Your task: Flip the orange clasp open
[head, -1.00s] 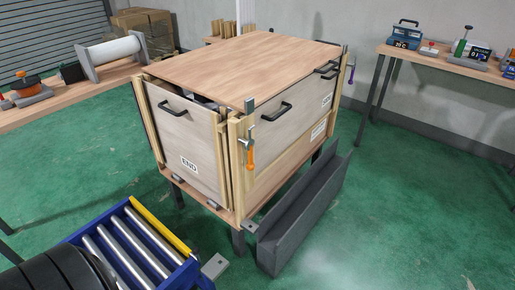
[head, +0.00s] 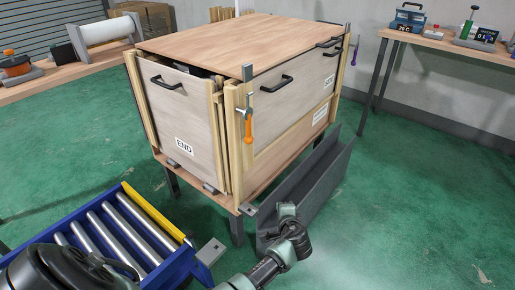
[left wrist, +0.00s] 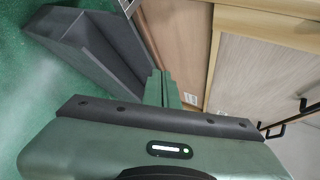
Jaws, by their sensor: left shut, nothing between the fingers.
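The orange clasp (head: 249,130) is on the near corner post of the wooden crate (head: 284,157) in the head view. Its orange handle hangs straight down below a grey metal bracket. My left arm comes in at the bottom of the head view, its end low in front of the grey trough and apart from the clasp. My left gripper (left wrist: 170,90) shows in the left wrist view with its fingers together and nothing between them. The clasp cannot be made out in the left wrist view. My right gripper is not in view.
The long grey trough (head: 312,190) stands beside the crate's right side, near the arm; it also shows in the left wrist view (left wrist: 70,45). A blue roller conveyor (head: 120,235) is at lower left. Green floor at right is clear.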

